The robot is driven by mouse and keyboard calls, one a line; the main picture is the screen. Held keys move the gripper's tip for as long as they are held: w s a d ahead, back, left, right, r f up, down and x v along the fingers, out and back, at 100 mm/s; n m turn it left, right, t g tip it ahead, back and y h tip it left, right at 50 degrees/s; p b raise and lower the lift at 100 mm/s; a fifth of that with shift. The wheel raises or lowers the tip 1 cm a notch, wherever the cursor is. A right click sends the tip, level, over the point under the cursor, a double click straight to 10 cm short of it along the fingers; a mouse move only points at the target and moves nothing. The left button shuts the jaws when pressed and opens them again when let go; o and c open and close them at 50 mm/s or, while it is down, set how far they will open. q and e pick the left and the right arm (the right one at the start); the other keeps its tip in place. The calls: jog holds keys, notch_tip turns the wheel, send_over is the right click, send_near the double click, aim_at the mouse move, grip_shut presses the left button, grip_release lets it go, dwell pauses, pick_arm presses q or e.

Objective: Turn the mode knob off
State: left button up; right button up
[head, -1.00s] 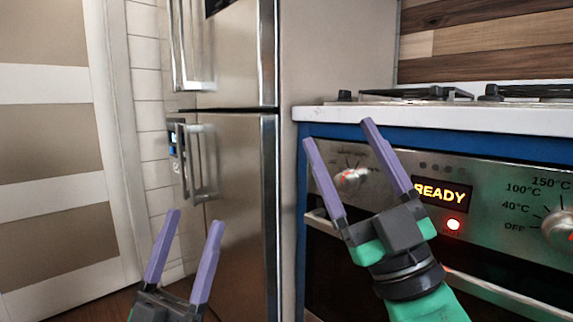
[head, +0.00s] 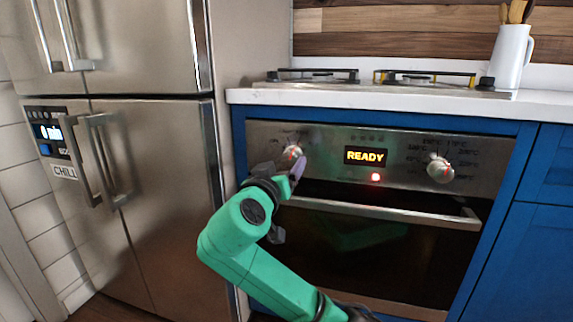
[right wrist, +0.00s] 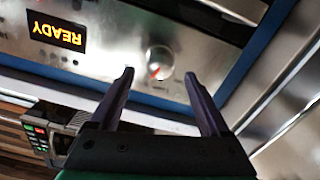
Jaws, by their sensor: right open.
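The mode knob (head: 292,153) is a round silver knob with a red mark, at the left of the oven's control panel. In the right wrist view, which is upside down, the knob (right wrist: 160,62) shows between and beyond my two purple fingers. My right gripper (head: 297,172) is just in front of the knob and slightly below it in the head view, partly hidden by my green arm. In the right wrist view the gripper (right wrist: 157,80) is open and empty. The exact setting of the knob is too small to read. My left gripper is out of view.
A second knob (head: 440,168) with temperature marks sits at the panel's right. The display (head: 366,157) reads READY above a lit red lamp (head: 376,177). The oven handle (head: 385,212) juts out below. A steel fridge (head: 150,190) stands on the left.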

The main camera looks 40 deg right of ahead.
aim_at(289, 159)
jog(key=x, duration=0.4)
jog(key=shift+w+d, duration=0.15)
jog(key=shift+d, duration=0.15)
grip_shut()
